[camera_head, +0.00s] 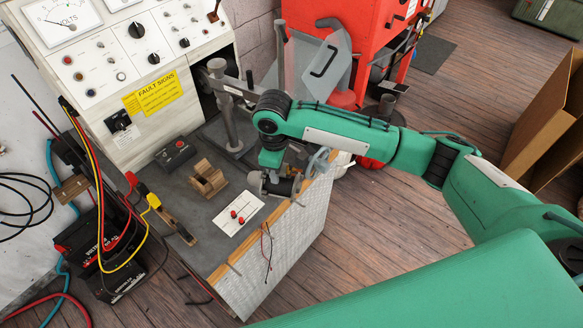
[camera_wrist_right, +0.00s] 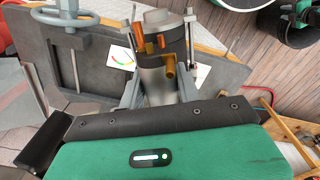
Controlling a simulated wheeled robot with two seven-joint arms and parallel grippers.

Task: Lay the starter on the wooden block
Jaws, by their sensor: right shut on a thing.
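The wooden block (camera_head: 207,181), a brown cradle with a notched top, stands empty on the grey bench top. My right gripper (camera_wrist_right: 160,92) is shut on the starter (camera_wrist_right: 157,80), a grey metal cylinder with orange terminals, which sits between its two fingers in the right wrist view. In the head view the starter (camera_head: 270,186) is over the bench's right part, to the right of the block and apart from it; the wrist partly hides it. I cannot tell whether it touches the bench. My left gripper is not in view.
A white card with red terminals (camera_head: 239,213) lies in front of the block. A small black box (camera_head: 174,153) lies behind it. A grey metal post (camera_head: 226,118) rises at the back. Cables and a battery (camera_head: 85,245) are at the left.

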